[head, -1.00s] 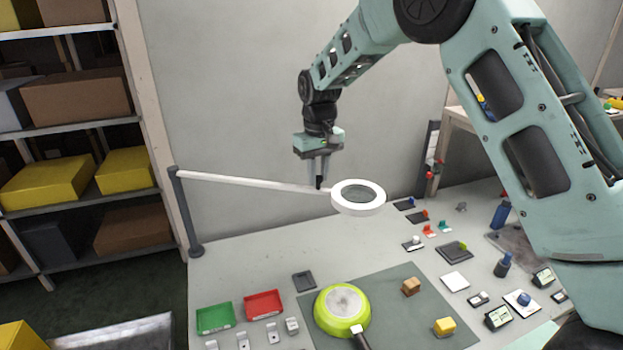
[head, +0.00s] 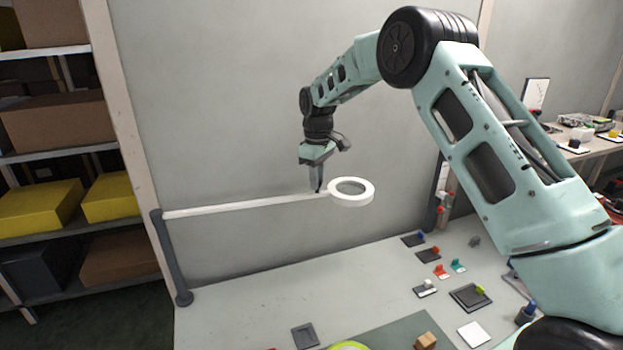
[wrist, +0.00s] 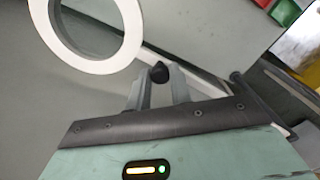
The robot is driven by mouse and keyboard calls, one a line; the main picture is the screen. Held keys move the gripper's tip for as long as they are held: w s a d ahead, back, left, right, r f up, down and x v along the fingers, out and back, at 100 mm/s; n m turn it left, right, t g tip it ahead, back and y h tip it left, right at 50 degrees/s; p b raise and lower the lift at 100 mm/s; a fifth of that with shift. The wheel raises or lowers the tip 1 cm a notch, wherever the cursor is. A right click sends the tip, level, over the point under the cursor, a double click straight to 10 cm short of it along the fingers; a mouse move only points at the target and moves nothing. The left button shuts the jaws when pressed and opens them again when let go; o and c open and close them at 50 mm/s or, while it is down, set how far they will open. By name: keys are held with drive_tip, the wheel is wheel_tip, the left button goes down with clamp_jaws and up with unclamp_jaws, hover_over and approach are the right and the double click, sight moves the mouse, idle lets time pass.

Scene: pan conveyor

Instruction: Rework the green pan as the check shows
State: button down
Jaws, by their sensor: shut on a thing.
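The green pan (head: 348,346) shows only as a thin rim at the bottom edge of the head view; the rest is out of frame. My gripper (head: 318,188) is above the back of the bench, at the ring end of a white swing arm (head: 245,206). It is shut on a small black knob (wrist: 160,73) beside the white ring magnifier (head: 362,200). The ring also fills the upper left of the wrist view (wrist: 131,36). No check reading is legible.
The swing arm pivots on a grey post (head: 169,258) at the bench's left edge. A dark square tray (head: 305,336), a wooden block (head: 426,341) and several small parts lie on the bench. The back middle of the bench is clear. A shelf stands left.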

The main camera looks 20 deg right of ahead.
drive_tip(key=shift+w+d+r, duration=0.1)
drive_tip(key=shift+w+r, duration=0.1)
drive_tip(key=shift+w, duration=0.15)
drive_tip(key=c, duration=1.3)
unclamp_jaws()
drive_tip(key=shift+w+f, duration=0.15)
drive_tip(key=shift+o, duration=0.2)
wheel_tip(320, 180, up, 18)
drive_tip(key=b, duration=0.3)
drive_tip(key=shift+f, duration=0.25)
